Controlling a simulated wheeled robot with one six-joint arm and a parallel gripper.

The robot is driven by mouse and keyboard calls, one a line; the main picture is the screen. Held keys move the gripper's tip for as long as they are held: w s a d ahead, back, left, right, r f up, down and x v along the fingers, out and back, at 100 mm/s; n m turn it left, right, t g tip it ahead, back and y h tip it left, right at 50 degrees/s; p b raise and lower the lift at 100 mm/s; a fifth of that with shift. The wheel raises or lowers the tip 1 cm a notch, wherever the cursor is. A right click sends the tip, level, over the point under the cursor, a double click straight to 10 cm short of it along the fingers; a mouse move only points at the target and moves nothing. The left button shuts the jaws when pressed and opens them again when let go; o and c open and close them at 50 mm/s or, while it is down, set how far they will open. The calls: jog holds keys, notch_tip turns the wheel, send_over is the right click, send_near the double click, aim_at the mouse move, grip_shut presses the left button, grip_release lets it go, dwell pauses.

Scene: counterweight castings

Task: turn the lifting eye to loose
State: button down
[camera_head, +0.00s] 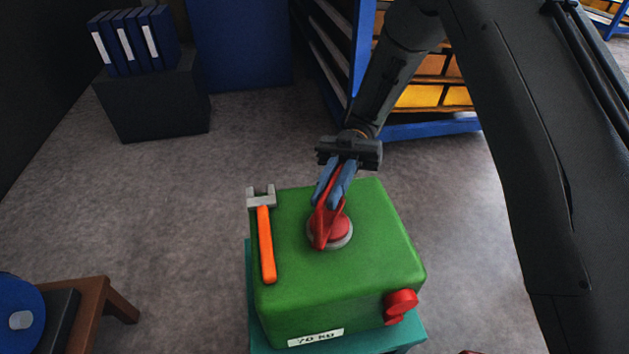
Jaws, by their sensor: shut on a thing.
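The lifting eye is a red piece with an upright grip on a round red base with a grey ring (330,233). It sits on top of a green casting (375,260), which has a white label reading like "70 KG" on its front. My gripper (334,193) comes down from above and behind. Its blue fingers are shut on the upper part of the red lifting eye (322,228). The fingers hide part of the eye's upper end. I see no marking that shows whether the eye is tight or loose.
A red knob (401,302) sticks out at the front right corner. The casting rests on a teal stand (411,333).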

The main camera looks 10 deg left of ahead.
jog(key=shift+w+d+f+n+h, duration=0.15)
jog(key=shift+n+h, duration=0.15)
jog(key=shift+h, duration=0.2)
jog(key=c, duration=1.8)
grip_release()
jog(key=shift+w, duration=0.1)
jog(key=shift+o, duration=0.2)
